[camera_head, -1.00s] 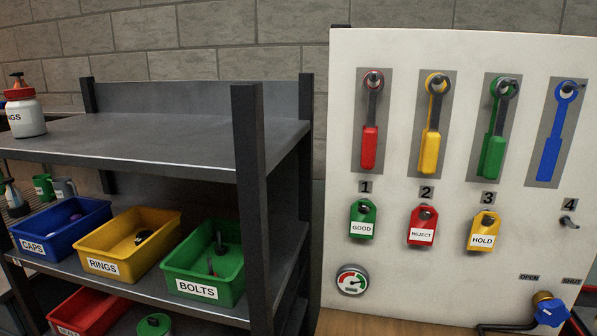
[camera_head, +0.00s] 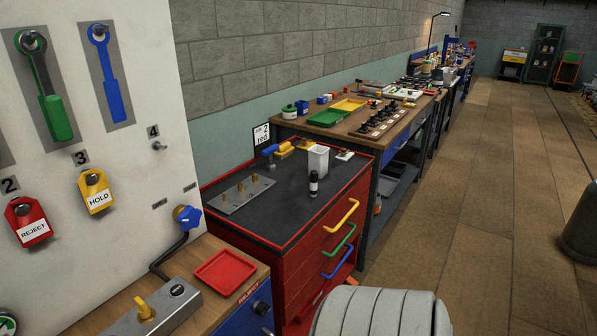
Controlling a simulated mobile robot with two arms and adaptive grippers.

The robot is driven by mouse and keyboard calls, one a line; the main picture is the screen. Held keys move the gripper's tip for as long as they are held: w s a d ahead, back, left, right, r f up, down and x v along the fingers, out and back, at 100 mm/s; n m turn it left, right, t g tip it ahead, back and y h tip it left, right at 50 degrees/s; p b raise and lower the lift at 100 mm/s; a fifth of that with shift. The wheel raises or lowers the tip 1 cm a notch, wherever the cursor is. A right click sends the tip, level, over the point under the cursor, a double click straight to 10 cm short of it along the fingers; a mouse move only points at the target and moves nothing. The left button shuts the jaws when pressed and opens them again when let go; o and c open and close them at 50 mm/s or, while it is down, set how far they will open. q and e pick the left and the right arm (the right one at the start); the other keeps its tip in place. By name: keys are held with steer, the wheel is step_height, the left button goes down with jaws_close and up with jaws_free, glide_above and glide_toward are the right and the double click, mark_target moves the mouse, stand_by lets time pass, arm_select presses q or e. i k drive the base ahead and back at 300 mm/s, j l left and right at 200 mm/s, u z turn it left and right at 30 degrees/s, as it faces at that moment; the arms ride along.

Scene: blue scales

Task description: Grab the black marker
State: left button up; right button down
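A small upright black cylinder with a pale band (camera_head: 313,183) stands on the dark top of a red drawer cabinet (camera_head: 299,264), in front of a white open container (camera_head: 318,160). It may be the black marker, but it is too small for me to be sure. Neither of my grippers is in view.
A metal plate with brass pegs (camera_head: 239,194) lies on the cabinet's left side. A red tray (camera_head: 225,272) lies on the nearer bench. A white board with hanging tags (camera_head: 97,192) stands at left. A pale grey ribbed shape (camera_head: 380,312) fills the bottom. Floor at right is mostly clear.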

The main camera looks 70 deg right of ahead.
mark_target(315, 174)
steer(key=z, duration=2.25)
steer(key=i+l+u, duration=0.1)
steer(key=u, duration=0.4)
steer(key=i+l+u, duration=0.15)
steer(key=l, duration=0.2)
steer(key=i+l+u, duration=0.15)
steer(key=l, duration=0.15)
steer(key=i+l+u, duration=0.15)
steer(key=l, duration=0.25)
steer(key=i+l+u, duration=0.2)
steer(key=l, duration=0.15)
steer(key=l+u, duration=0.15)
steer(key=l, duration=0.2)
